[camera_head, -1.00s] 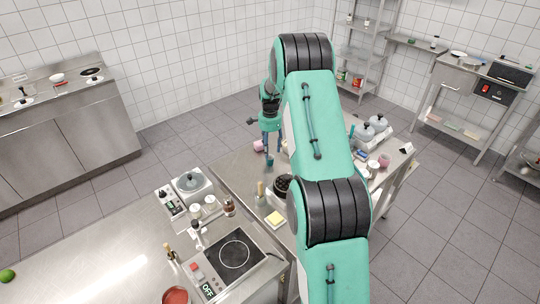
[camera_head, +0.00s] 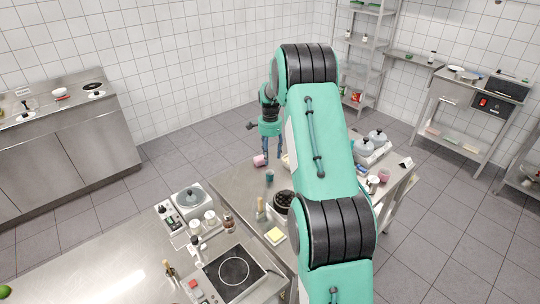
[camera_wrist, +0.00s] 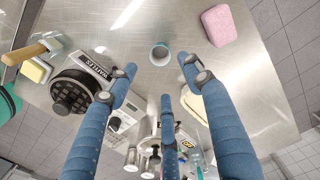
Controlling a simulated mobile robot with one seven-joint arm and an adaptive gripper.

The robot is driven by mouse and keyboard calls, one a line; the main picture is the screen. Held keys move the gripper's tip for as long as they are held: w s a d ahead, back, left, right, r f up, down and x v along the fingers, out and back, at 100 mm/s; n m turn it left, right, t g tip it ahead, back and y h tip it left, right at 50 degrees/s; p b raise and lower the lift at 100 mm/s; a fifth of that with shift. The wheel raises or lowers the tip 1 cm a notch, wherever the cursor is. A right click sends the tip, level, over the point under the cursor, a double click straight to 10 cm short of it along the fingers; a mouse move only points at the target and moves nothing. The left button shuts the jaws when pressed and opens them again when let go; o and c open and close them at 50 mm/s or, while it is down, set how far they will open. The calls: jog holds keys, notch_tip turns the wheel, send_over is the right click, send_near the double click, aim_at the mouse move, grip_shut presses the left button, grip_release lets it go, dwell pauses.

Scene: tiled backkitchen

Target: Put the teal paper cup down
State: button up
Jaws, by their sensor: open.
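The teal paper cup (camera_head: 270,176) stands upright on the steel table (camera_head: 234,183), near its far left edge. In the wrist view the cup (camera_wrist: 159,54) shows its open rim, apart from the fingers. My gripper (camera_head: 275,150) is above and behind the cup in the head view. In the wrist view my gripper (camera_wrist: 160,85) has its blue fingers spread, with nothing between them.
A pink block (camera_wrist: 219,25) lies beside the cup at the table edge. A black waffle iron (camera_wrist: 75,92) stands on the other side. A pale item (camera_wrist: 193,103) lies partly behind a finger. Bare steel surrounds the cup.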

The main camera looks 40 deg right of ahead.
jog(key=shift+r, duration=0.1)
jog(key=s+a+r+n+t, duration=0.1)
jog(key=s+a+r+n, duration=0.25)
jog(key=a+r, duration=0.55)
jog(key=s+a+r+n+t+h, duration=0.1)
jog(key=s+a+r+n, duration=0.1)
jog(key=s+a+r, duration=0.5)
jog(key=s+a+r+n+t, duration=0.1)
jog(key=s+a+r+n, duration=0.2)
jog(key=a+r, duration=0.7)
jog(key=s+a+n+t, duration=0.1)
jog(key=s+a+n, duration=0.2)
jog(key=s, duration=0.6)
jog(key=s+a+r+n+t, duration=0.1)
jog(key=s+a+n, duration=0.2)
jog(key=s+a, duration=0.5)
jog(key=s+a+r+n, duration=0.1)
jog(key=s+a+n, duration=0.2)
jog(key=s+a, duration=0.3)
jog(key=s, duration=0.3)
jog(key=shift+s+n+t+y, duration=0.35)
jog(key=shift+s+t+y, duration=0.05)
notch_tip(320, 180, down, 3)
jog(key=b, duration=0.3)
